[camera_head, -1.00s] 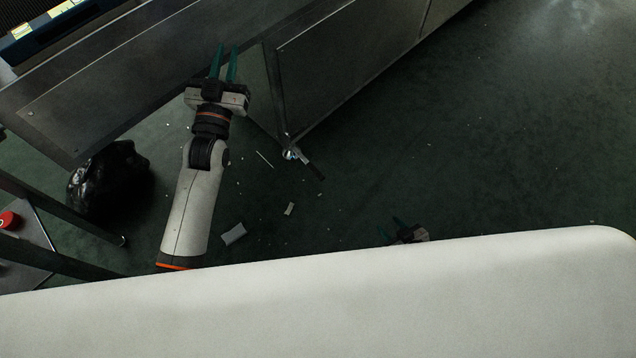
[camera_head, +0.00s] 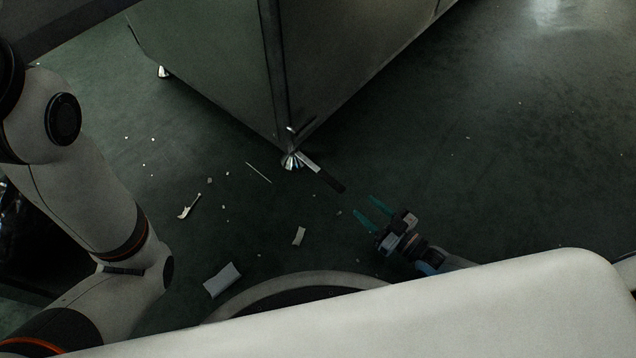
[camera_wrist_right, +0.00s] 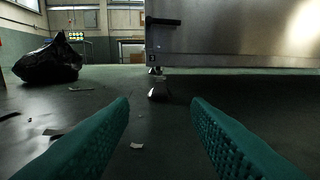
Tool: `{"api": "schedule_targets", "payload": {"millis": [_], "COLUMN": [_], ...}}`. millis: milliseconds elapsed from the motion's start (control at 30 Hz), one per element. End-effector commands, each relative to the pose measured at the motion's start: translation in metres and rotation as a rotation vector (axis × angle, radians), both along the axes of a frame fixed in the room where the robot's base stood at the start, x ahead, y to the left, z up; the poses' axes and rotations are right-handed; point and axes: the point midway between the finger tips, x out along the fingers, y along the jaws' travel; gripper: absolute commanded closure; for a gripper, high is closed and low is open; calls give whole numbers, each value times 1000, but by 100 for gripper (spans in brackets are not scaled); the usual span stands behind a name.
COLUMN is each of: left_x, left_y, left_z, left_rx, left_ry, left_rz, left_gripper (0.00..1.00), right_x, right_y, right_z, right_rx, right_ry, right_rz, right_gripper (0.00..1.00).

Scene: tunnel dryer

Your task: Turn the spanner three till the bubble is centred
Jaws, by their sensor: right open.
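A spanner (camera_head: 320,172) with a bright metal end and a dark handle sits at the machine's near corner foot (camera_head: 291,162). Its handle points to the lower right. My right gripper (camera_head: 365,206) is low over the floor, right of and nearer than the handle's end, apart from it. Its green fingers are open and empty. In the right wrist view the open fingers (camera_wrist_right: 160,115) frame the foot area ahead, where a small label "3" (camera_wrist_right: 152,58) shows on the machine. No bubble can be made out. My left gripper is out of view.
The machine's metal cabinet (camera_head: 210,60) stands on feet, with another foot (camera_head: 163,71) farther left. Paper scraps (camera_head: 222,280) and thin debris (camera_head: 188,207) lie on the green floor. A black bag (camera_wrist_right: 48,62) lies left in the wrist view. Floor to the right is clear.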

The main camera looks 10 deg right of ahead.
Motion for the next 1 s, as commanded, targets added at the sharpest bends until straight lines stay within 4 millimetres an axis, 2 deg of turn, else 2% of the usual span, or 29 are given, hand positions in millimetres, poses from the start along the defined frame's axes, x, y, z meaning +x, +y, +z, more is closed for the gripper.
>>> {"api": "schedule_targets", "payload": {"millis": [33,267,700,833,1000], "left_x": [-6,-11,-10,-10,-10], "left_y": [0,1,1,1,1], "left_z": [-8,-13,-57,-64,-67], "left_rx": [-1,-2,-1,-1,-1], "left_ry": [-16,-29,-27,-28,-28], "left_rz": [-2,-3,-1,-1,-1], "left_gripper": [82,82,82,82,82], "right_x": [0,11,80,94,101], "right_y": [0,7,52,60,65], "right_z": [-10,-11,-13,-12,-10], "right_rx": [1,6,5,4,4], "right_ry": [-2,-7,-6,-5,-4], "right_rz": [1,2,3,1,2], "right_gripper": [56,56,56,56,56]}}
